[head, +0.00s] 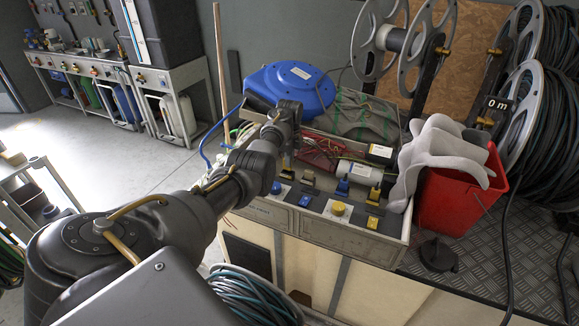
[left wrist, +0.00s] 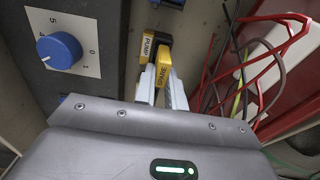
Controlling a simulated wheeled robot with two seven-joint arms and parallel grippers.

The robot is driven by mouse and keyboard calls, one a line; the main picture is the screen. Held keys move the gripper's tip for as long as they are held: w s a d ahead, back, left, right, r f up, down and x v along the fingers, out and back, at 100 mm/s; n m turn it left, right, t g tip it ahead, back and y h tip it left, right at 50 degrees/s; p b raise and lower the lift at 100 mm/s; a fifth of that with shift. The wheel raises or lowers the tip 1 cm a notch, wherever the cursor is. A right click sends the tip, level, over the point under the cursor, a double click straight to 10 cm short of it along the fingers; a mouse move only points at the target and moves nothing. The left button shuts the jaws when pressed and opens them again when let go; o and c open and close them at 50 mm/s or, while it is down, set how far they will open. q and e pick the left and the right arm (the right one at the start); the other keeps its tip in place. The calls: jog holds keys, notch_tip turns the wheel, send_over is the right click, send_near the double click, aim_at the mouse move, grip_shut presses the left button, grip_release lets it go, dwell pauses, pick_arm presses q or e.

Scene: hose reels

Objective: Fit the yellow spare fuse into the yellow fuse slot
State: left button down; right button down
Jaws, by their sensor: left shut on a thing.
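The yellow spare fuse (left wrist: 165,70), marked SPARE, shows between the fingers of my left gripper (left wrist: 164,86) in the left wrist view. The gripper is shut on it. Right beside and beyond the fuse is a yellow piece marked PUMP (left wrist: 148,49), with black parts around it. I cannot tell whether the fuse touches it or sits in a slot. In the head view my left gripper (head: 287,158) is over the far left part of the grey panel box (head: 368,246); the arm hides much of that side and the fuse. My right gripper is out of view.
The panel carries a blue knob (left wrist: 60,50), a yellow knob (head: 338,209) and several coloured fittings. Red wires (left wrist: 262,60) run close right of the gripper. A red bucket (head: 455,195) with a grey cloth (head: 440,150) and a blue reel (head: 290,90) stand around the box.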

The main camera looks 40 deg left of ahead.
aim_at(290, 170)
pick_arm(q)
notch_tip(290, 170, down, 3)
jog(key=shift+r, duration=0.2)
jog(key=shift+f, duration=0.1)
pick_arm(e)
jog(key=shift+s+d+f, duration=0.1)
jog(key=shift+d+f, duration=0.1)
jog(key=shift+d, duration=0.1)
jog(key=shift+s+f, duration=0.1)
pick_arm(q)
jog(key=shift+f, duration=0.15)
jog(key=c, duration=1.5)
grip_release()
jog(key=shift+o, duration=0.2)
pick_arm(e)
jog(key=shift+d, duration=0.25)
